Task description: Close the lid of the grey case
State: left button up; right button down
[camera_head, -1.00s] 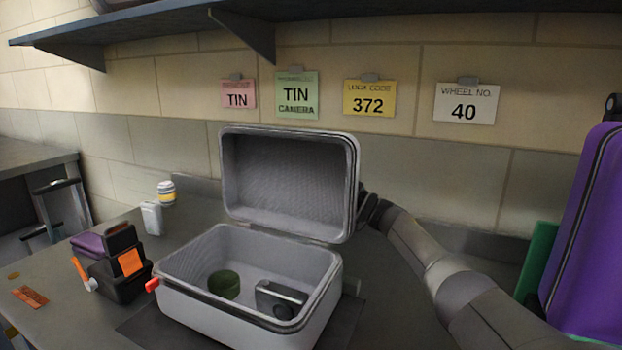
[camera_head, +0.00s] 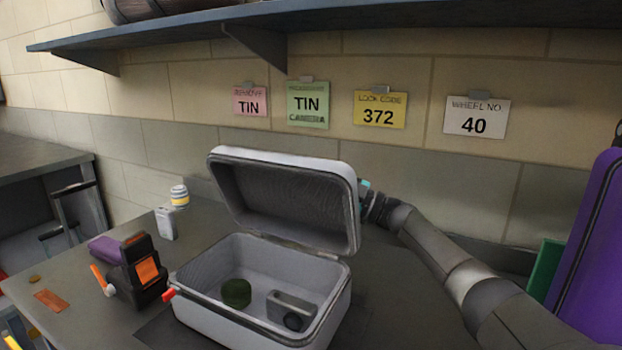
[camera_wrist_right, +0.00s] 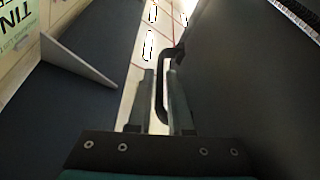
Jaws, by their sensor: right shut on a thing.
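The grey case stands on the table with its base (camera_head: 335,318) open at the top. A round green tin (camera_head: 236,292) and a grey camera (camera_head: 291,308) lie inside the base. My right gripper (camera_head: 368,197) is at the right side of the lid, partly hidden behind its edge. In the right wrist view my right gripper (camera_wrist_right: 167,108) is shut on a dark loop handle (camera_wrist_right: 160,82) beside a large dark surface. My left gripper is not in view.
A black and orange device (camera_head: 138,272), a purple item (camera_head: 105,249), a white box (camera_head: 166,223) and a striped jar (camera_head: 179,195) stand left of the case. A purple suitcase (camera_head: 595,250) is at the right. A shelf (camera_head: 400,18) runs above.

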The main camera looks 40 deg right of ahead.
dwell(0.3)
jog(key=c, duration=0.8)
grip_release()
jog(key=shift+c, duration=0.2)
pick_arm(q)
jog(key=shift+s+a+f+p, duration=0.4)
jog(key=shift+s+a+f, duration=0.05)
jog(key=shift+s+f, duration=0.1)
pick_arm(e)
jog(key=v, duration=1.2)
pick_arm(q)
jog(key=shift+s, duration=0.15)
pick_arm(e)
jog(key=shift+f, duration=0.1)
